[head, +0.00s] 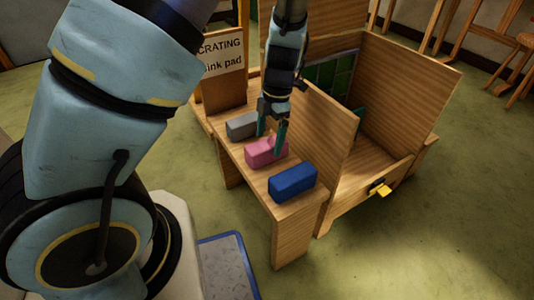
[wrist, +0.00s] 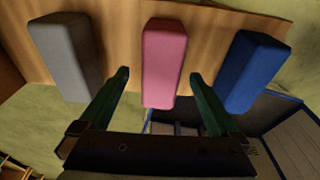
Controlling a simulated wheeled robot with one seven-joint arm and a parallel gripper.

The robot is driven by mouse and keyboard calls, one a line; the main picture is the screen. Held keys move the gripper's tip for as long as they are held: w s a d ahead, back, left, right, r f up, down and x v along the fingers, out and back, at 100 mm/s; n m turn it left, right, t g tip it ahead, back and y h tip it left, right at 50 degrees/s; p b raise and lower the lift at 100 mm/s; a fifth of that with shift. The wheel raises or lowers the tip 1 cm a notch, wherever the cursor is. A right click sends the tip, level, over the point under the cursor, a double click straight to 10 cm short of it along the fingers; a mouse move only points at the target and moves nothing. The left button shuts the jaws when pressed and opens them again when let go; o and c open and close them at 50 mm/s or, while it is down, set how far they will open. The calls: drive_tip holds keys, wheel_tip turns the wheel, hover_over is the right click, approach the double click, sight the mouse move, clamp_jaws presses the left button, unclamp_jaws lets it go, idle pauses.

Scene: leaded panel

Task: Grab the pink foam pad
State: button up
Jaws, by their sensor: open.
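The pink foam pad (head: 262,155) lies on a narrow wooden shelf (head: 262,182), between a grey pad and a blue pad. In the wrist view the pink pad (wrist: 163,62) is centred, between the two green fingers. My gripper (head: 270,142) is open and empty, with its fingertips at the pink pad in the head view. In the wrist view my gripper (wrist: 158,78) has a finger on each side of the pad, with gaps showing. I cannot tell how far down the fingers reach.
The grey pad (head: 242,125) and blue pad (head: 292,182) sit close on either side. A wooden crate (head: 400,85) with upright panels stands right behind the shelf. A sign (head: 222,55) reads "CRATING" and "ink pad". Green floor (head: 400,250) is clear in front.

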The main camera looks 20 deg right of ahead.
sight(268, 143)
drive_tip(key=f, duration=0.1)
drive_tip(key=f+b, duration=0.1)
drive_tip(key=f, duration=0.1)
drive_tip(key=f+b, duration=0.1)
drive_tip(key=shift+s+a+f, duration=0.15)
drive_tip(key=shift+a+f, duration=0.05)
drive_tip(key=shift+a, duration=0.15)
drive_tip(key=shift+r, duration=0.1)
drive_tip(key=c, duration=1.4)
